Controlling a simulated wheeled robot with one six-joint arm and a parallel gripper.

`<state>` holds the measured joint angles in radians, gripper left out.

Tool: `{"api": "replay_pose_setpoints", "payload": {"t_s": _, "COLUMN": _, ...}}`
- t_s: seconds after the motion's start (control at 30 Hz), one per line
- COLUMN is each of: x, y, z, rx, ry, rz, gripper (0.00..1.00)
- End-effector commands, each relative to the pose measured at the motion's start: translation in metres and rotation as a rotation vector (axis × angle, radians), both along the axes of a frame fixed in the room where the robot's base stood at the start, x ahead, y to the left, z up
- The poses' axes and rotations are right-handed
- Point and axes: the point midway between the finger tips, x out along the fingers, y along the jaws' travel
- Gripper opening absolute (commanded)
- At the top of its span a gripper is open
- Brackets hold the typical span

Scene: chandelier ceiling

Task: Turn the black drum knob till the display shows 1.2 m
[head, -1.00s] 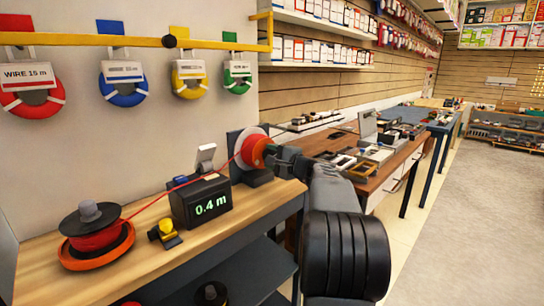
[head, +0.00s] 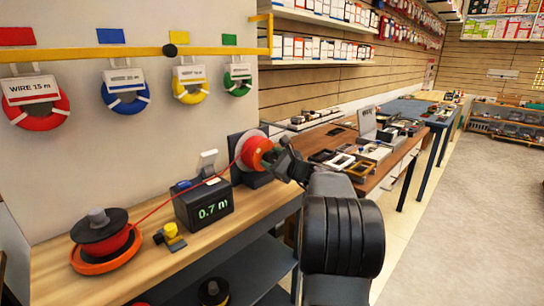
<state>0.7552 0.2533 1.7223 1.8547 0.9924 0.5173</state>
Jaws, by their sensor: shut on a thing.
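The black meter box (head: 203,204) stands on the wooden bench, and its green display (head: 213,210) reads 0.7 m. A red wire (head: 160,207) runs from the supply spool (head: 104,236) on the left, past the box, up to the take-up drum (head: 257,152). The drum is red-orange with a pale disc behind it, on a dark stand (head: 247,176). My gripper (head: 276,157) is at the drum's right side, shut on its knob. The knob itself is mostly hidden behind the fingers.
A small yellow-topped device (head: 171,232) sits on the bench (head: 150,262) between spool and box. Wire coils (head: 124,95) hang from a yellow rail above. A brown table (head: 365,172) with parts and a laptop lies behind my arm. The floor on the right is clear.

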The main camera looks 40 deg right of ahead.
Motion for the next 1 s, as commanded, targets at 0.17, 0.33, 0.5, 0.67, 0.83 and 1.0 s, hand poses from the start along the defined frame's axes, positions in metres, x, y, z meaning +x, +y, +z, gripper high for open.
{"api": "replay_pose_setpoints", "payload": {"t_s": 0.17, "x": -0.0001, "y": -0.0003, "z": 0.0002, "rx": 0.054, "ry": 0.011, "rz": -0.001, "gripper": 0.29}}
{"api": "replay_pose_setpoints", "payload": {"t_s": 0.33, "x": -0.0001, "y": -0.0004, "z": -0.0004, "rx": 0.079, "ry": 0.015, "rz": -0.001, "gripper": 0.29}}
{"api": "replay_pose_setpoints", "payload": {"t_s": 0.5, "x": -0.0001, "y": -0.0004, "z": -0.0008, "rx": 0.084, "ry": 0.016, "rz": -0.001, "gripper": 0.29}}
{"api": "replay_pose_setpoints", "payload": {"t_s": 0.67, "x": -0.0001, "y": -0.0004, "z": -0.001, "rx": 0.084, "ry": 0.016, "rz": -0.001, "gripper": 0.29}}
{"api": "replay_pose_setpoints", "payload": {"t_s": 0.83, "x": -0.0001, "y": -0.0004, "z": -0.001, "rx": 0.083, "ry": 0.017, "rz": -0.001, "gripper": 0.6}}
{"api": "replay_pose_setpoints", "payload": {"t_s": 1.0, "x": -0.0001, "y": -0.0003, "z": -0.0006, "rx": 0.083, "ry": 0.016, "rz": -0.001, "gripper": 0.76}}
